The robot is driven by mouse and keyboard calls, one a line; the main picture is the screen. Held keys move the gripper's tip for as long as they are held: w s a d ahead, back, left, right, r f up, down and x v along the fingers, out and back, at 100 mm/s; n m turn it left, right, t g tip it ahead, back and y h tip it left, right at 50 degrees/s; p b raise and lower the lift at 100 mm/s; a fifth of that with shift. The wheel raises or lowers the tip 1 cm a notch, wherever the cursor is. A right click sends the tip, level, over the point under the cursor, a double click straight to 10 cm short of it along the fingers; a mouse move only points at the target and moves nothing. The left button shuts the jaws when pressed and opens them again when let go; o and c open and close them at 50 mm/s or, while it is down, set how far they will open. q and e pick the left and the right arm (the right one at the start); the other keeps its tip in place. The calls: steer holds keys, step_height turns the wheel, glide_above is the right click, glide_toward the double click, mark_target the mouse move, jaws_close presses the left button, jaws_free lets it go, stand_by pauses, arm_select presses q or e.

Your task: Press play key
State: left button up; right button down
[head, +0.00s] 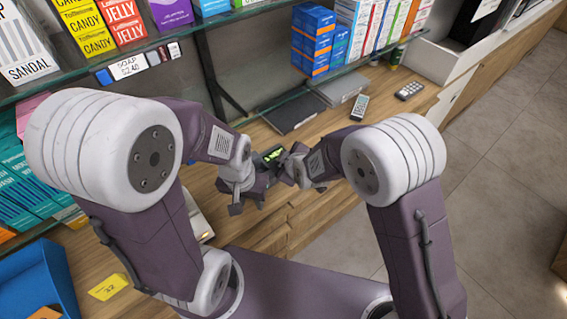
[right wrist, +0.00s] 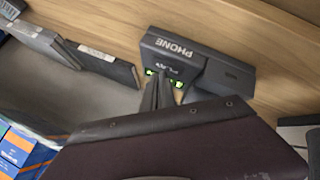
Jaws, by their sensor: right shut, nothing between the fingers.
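The dark phone device (right wrist: 215,72) lies on the wooden counter, lettered PHONE, with a small PLAY label and green-lit keys (right wrist: 177,84). In the head view its green display (head: 272,155) shows between my two grippers, the rest mostly hidden. My right gripper (right wrist: 160,82) is shut and empty, its fingertips at the green keys beside the PLAY label. I cannot tell whether they touch a key. It also shows in the head view (head: 287,166). My left gripper (head: 248,205) is open and empty, just left of and nearer than the device.
A dark flat folder (head: 294,114) and a grey box (head: 342,88) lie behind the device. Two remotes (head: 359,107) (head: 409,91) lie to the right. A blue tray (head: 38,280) and yellow card (head: 108,287) are at left.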

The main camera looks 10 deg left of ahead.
arm_select(q)
steer(key=shift+f, duration=0.2)
arm_select(e)
steer(key=shift+f, duration=0.35)
stand_by(0.4)
arm_select(q)
steer(key=shift+r+p, duration=0.55)
steer(key=shift+r, duration=0.2)
arm_select(e)
steer(key=shift+r, duration=0.75)
arm_select(q)
steer(key=shift+r, duration=0.1)
arm_select(e)
steer(key=shift+r, duration=0.1)
